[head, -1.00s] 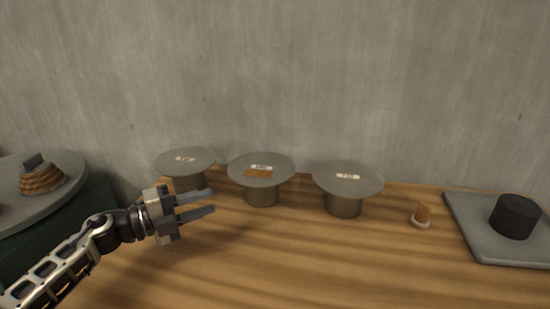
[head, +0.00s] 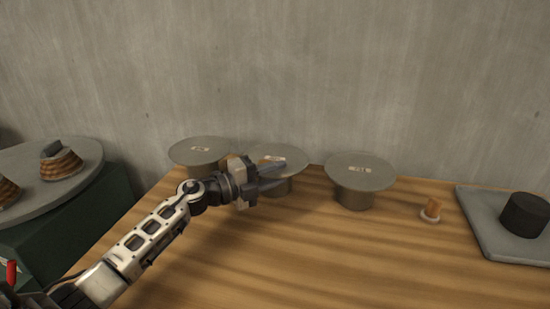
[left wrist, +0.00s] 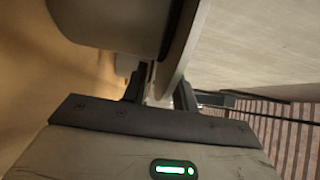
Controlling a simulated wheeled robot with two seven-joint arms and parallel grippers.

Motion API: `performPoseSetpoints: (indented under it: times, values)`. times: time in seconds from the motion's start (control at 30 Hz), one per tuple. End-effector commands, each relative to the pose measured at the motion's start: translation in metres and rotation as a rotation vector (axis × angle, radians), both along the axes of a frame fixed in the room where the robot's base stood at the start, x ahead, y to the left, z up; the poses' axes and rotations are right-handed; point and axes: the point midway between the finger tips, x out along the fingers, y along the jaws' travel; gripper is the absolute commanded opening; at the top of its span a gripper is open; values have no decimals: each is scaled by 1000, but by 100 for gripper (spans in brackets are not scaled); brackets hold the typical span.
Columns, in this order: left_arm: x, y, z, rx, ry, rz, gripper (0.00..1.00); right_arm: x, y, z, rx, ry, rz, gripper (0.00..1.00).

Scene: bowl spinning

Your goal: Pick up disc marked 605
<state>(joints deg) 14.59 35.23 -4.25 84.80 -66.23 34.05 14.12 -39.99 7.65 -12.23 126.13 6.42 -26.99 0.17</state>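Three round grey discs stand on short cylindrical stands in a row at the back of the table: a left disc (head: 200,146), a middle disc (head: 292,154) and a right disc (head: 360,172). Each has a small pale label on top, too small to read. My left gripper (head: 284,173) is at the near left side of the middle disc and hides part of it. In the left wrist view its fingers (left wrist: 160,92) are apart, with the disc's thin rim (left wrist: 178,55) reaching in between them. I cannot tell whether they touch it. My right gripper is not in view.
A grey square tray (head: 484,222) with a black cylinder (head: 524,214) lies at the right. A small orange peg (head: 432,208) stands beside it. At the left is a round grey platform (head: 90,182) with striped pieces (head: 62,166). The table's front middle is clear.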

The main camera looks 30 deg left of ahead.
Motion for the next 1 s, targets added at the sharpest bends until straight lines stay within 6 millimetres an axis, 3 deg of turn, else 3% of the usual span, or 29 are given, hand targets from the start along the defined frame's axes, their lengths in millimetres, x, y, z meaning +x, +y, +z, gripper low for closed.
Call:
performPoseSetpoints:
  times: [0.33, 0.43, 0.8, 1.0]
  values:
    - [8, -6, -1, 1, 1, -1, 28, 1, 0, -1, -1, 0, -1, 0]
    - [8, -6, -1, 1, 1, -1, 0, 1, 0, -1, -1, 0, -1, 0]
    - [8, -5, 1, 1, -1, -1, 0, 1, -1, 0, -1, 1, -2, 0]
    - [8, -5, 11, 2, -1, -1, 0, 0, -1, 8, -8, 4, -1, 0]
